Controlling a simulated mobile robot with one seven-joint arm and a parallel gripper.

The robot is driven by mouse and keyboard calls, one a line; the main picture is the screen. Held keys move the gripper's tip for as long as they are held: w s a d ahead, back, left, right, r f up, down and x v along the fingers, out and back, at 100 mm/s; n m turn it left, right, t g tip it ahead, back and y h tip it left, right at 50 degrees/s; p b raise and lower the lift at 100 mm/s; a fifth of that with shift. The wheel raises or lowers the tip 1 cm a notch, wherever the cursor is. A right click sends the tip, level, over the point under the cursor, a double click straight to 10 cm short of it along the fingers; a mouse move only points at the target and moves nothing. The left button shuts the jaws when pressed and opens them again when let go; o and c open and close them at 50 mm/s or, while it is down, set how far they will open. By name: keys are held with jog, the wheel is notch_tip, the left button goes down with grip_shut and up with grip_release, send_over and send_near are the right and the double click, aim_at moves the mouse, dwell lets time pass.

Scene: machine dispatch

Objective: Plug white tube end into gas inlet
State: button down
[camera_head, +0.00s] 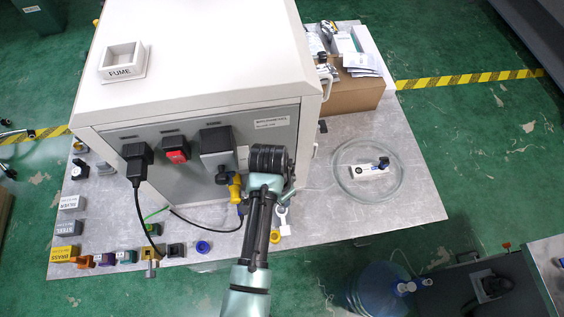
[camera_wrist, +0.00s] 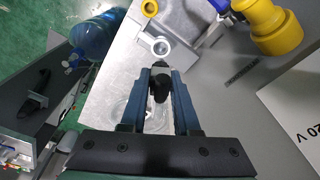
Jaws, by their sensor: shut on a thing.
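My gripper (camera_wrist: 158,72) is in front of the lower right part of the machine's front panel. Its fingers are shut on a small dark-tipped piece (camera_wrist: 160,88); I cannot tell whether this is the white tube end. In the head view my arm hides the fingers. A clear tube coil (camera_head: 338,184) lies on the table to the right, around a white block with a dark knob (camera_head: 382,163). I cannot make out the gas inlet for sure. A pale ring-shaped part (camera_wrist: 161,46) appears just beyond the fingertips in the wrist view.
The white machine (camera_head: 215,50) has a black plug (camera_head: 137,160), a red switch (camera_head: 175,150) and a yellow connector (camera_head: 235,188), which also shows in the wrist view (camera_wrist: 268,22). Small coloured blocks line the table's front left edge. The table right of the coil is clear.

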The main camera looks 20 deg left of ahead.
jog(key=b, duration=0.4)
send_over(283, 213)
jog(key=shift+w+a+f, duration=0.1)
jog(key=shift+a+f, duration=0.05)
jog(key=shift+f, duration=0.65)
jog(key=shift+w+a+f, duration=0.1)
jog(key=shift+f, duration=0.65)
jog(key=shift+w+a+f, duration=0.1)
jog(key=shift+a+f, duration=0.05)
jog(key=shift+f, duration=0.65)
jog(key=shift+f+b, duration=0.3)
jog(key=shift+f, duration=0.85)
jog(key=shift+s+d+f, duration=0.15)
jog(key=shift+s+f, duration=0.15)
jog(key=shift+f, duration=0.25)
jog(key=c, duration=0.8)
grip_release()
jog(key=shift+c, duration=0.2)
jog(key=shift+o, duration=1.2)
jog(key=shift+w, duration=0.1)
jog(key=shift+o, duration=0.2)
jog(key=shift+r, duration=0.1)
jog(key=shift+w, duration=0.15)
jog(key=o, duration=0.4)
